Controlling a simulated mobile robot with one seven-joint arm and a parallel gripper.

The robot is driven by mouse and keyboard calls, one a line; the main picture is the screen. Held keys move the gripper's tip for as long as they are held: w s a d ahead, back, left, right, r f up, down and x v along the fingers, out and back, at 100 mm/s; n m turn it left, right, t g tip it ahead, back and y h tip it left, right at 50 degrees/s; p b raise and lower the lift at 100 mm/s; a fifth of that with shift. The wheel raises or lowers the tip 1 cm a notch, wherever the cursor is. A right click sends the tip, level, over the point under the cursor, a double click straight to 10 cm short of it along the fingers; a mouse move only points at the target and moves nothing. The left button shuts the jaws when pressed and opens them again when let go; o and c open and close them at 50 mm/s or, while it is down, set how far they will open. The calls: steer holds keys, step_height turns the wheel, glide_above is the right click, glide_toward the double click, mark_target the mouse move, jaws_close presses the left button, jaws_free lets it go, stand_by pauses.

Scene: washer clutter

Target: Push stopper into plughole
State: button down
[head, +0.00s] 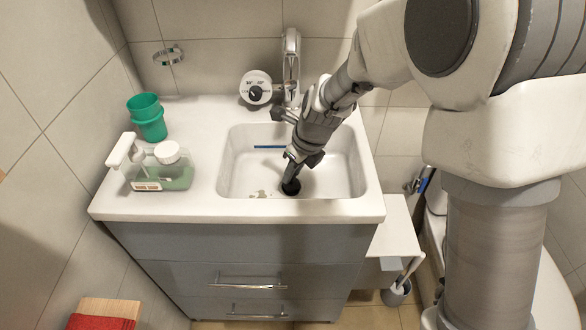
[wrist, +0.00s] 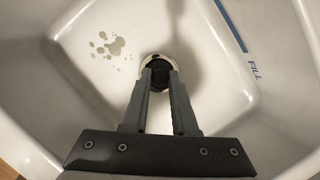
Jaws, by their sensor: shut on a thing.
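The black stopper (wrist: 160,70) is between my gripper's fingertips in the wrist view. My gripper (head: 290,180) points down into the sink basin (head: 235,175) and is shut on the stopper, low near the basin floor. The plughole's pale metal ring (wrist: 148,62) shows around the fingertips and the dark stopper in the wrist view. In the head view the stopper (head: 291,189) is a dark round shape just below the fingers. The fingers partly hide it, so I cannot tell how deep it sits in the plughole.
A blue fill line (wrist: 232,27) marks the basin wall, and grey-brown spots (wrist: 107,45) lie on its floor. A tap (head: 291,70) stands behind the basin. A green cup (head: 148,118) and a soap bottle (head: 160,172) stand on the counter's left. The basin is otherwise clear.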

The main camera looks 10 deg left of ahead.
steer(key=shift+f, duration=0.25)
steer(key=shift+f, duration=0.3)
stand_by(0.4)
steer(key=shift+c, duration=1.1)
jaws_free()
steer(key=shift+r+p, duration=3.5)
steer(key=shift+p, duration=0.4)
